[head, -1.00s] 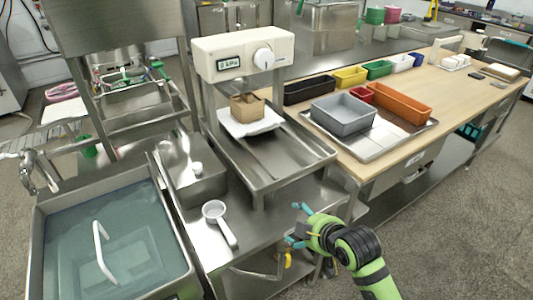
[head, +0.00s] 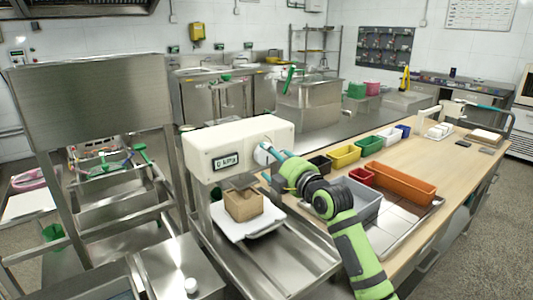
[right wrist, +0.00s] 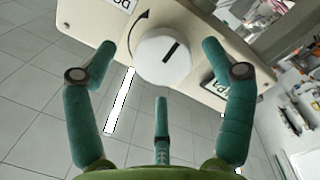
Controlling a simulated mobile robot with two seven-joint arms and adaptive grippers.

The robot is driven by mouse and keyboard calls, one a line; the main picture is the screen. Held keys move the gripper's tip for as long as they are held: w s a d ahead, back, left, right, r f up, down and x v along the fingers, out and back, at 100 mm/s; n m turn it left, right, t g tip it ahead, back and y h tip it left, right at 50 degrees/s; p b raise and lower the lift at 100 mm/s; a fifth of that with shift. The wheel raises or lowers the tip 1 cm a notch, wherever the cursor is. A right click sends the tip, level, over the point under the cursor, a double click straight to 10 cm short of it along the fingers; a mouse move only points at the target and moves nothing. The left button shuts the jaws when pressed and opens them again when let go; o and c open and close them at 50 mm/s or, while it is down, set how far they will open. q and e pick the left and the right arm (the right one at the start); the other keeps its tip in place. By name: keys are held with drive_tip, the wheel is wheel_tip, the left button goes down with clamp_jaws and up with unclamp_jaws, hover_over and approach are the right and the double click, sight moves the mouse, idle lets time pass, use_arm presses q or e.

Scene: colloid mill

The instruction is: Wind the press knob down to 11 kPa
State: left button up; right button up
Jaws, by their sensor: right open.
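The press is a cream-coloured head (head: 238,140) on a steel stand. Its small display (head: 225,161) appears to read 0 kPa. The white round press knob (head: 263,154) sits on the front face, partly hidden by my right gripper (head: 271,157) in the head view. In the right wrist view the knob (right wrist: 163,62) shows a dark pointer line and a curved arrow beside it. The open teal fingers of my right gripper stand around the knob's sides, with visible gaps. A brown box-shaped block (head: 243,204) sits on a white plate (head: 258,226) below the head. My left gripper is out of view.
A grey bin (head: 362,201), orange bin (head: 399,184) and several small coloured bins stand right of the press, beneath or beside my right arm. A steel box (head: 182,268) is at lower left. The wooden worktop (head: 450,168) is largely clear at right.

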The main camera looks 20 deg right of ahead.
sight(268, 156)
drive_tip(key=shift+x, duration=1.15)
drive_tip(key=shift+w, duration=0.4)
drive_tip(key=shift+a, duration=0.1)
drive_tip(key=shift+w+f, duration=0.1)
drive_tip(key=c, duration=1.1)
use_arm(q)
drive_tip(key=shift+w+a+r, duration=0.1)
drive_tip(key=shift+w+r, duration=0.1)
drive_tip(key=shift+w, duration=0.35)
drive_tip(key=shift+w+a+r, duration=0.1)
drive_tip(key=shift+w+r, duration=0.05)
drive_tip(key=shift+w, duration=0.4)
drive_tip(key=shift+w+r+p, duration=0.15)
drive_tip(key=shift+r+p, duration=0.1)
drive_tip(key=shift+p, duration=0.2)
use_arm(e)
drive_tip(key=shift+m, duration=0.3)
